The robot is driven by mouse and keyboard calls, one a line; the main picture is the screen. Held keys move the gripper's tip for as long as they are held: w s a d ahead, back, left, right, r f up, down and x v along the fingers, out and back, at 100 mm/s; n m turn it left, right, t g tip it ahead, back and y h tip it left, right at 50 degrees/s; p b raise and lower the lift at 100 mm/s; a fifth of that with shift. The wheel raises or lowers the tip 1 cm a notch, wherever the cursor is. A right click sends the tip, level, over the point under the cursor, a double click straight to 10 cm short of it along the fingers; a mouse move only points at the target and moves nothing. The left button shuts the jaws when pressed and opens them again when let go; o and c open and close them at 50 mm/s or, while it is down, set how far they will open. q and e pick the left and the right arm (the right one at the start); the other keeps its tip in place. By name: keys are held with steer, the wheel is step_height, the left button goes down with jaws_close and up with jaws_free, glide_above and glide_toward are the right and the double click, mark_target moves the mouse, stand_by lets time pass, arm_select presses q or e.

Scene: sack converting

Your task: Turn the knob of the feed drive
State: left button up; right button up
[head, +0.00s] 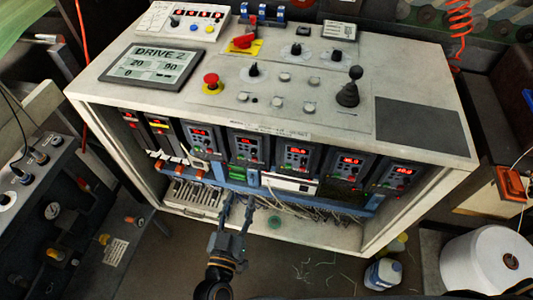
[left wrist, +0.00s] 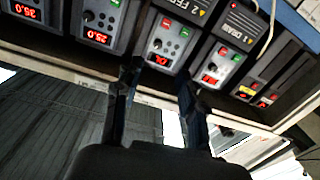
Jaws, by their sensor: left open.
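The feed drive (head: 247,146) is the second red-display unit from the left in the row of large drives under the cabinet top. In the left wrist view, which shows the row upside down, the feed drive (left wrist: 176,36) carries a "2 FE..." label, and its small dark knob (left wrist: 157,44) sits beside red and green buttons. My left gripper (head: 239,198) is open and empty, in front of the cabinet and lower in the picture than the drive. In the left wrist view its two fingers (left wrist: 159,80) lie either side of the drive's display end, apart from the knob. My right gripper is not in view.
Neighbouring drives stand close on both sides, including drive 1 (head: 201,136) and a third drive (head: 297,152). A blue rail (head: 330,200) and loose cables run below. The cabinet top (head: 200,58) carries a red knob, joystick and screen. A white roll (head: 487,262) stands right.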

arm_select(q)
glide_toward(253, 154)
steer(key=x, duration=0.6)
steer(key=shift+w+d+p, duration=0.1)
steer(key=shift+w+p, duration=0.25)
steer(key=shift+x, duration=0.85)
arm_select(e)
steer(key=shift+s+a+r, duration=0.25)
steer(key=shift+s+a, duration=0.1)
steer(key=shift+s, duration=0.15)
arm_select(q)
jaws_close()
